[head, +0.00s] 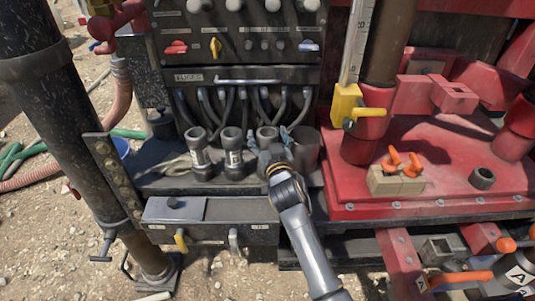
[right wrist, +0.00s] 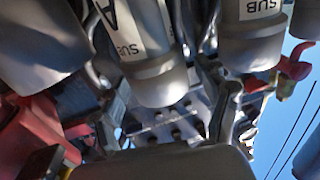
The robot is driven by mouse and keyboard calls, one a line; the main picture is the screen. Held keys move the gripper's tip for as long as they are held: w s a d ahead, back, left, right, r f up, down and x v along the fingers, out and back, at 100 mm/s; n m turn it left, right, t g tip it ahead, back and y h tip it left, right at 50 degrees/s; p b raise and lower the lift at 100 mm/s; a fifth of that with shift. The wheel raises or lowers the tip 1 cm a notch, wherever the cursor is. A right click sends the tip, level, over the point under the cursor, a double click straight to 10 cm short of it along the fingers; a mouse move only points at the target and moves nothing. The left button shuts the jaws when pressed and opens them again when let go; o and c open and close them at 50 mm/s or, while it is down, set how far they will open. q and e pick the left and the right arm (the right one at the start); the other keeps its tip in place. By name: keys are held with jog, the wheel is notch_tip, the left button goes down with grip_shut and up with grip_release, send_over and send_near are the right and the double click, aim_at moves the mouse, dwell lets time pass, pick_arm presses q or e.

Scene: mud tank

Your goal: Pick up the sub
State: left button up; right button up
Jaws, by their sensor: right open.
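Several dark grey cylindrical subs stand upright in a row on the rig's ledge. The first sub (head: 199,160) and second sub (head: 232,158) have white labels. A third sub (head: 267,135) stands behind my right gripper (head: 270,141), partly hidden. The gripper is open, with a finger to each side of that sub; contact cannot be told. In the right wrist view, a sub (right wrist: 150,35) labelled "A SUB" hangs into the picture between the fingers, beside another labelled sub (right wrist: 255,30).
A darker round container (head: 306,150) stands right of the gripper. Behind the row are hoses and a control panel (head: 240,45). A drawer front (head: 215,233) lies below the ledge. The red rig deck (head: 440,165) with an orange-handled block (head: 396,183) is right.

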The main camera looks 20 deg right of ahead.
jog(key=shift+w, duration=0.25)
grip_shut()
jog(key=shift+r, duration=0.25)
